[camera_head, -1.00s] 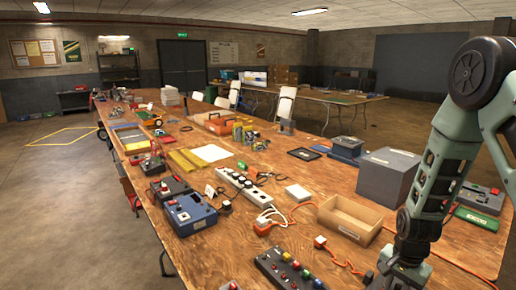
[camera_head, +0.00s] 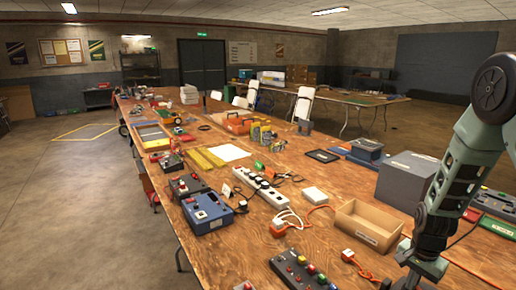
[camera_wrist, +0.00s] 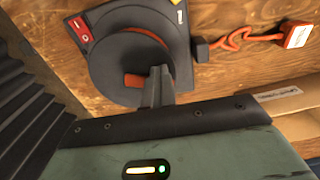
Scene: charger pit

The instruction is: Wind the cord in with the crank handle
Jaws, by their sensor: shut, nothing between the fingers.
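In the wrist view a round dark cord reel (camera_wrist: 105,65) sits on a dark base plate on the wooden table. An orange-red piece, likely the crank handle (camera_wrist: 134,80), shows on the reel's face. My gripper (camera_wrist: 160,72) is shut and empty over the reel, its fingertips just right of this piece; I cannot tell whether they touch it. The orange cord (camera_wrist: 235,40) runs from a dark block at the reel's side to an orange and white plug (camera_wrist: 297,36). In the head view the cord (camera_head: 362,266) lies left of my arm; most of the reel is hidden or out of frame.
A cardboard tray (camera_head: 368,226) and a grey box (camera_head: 405,180) stand close beside my arm. A button panel (camera_head: 300,270), power strip (camera_head: 262,190) and blue tester (camera_head: 207,212) lie to the left. The floor left of the table is open.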

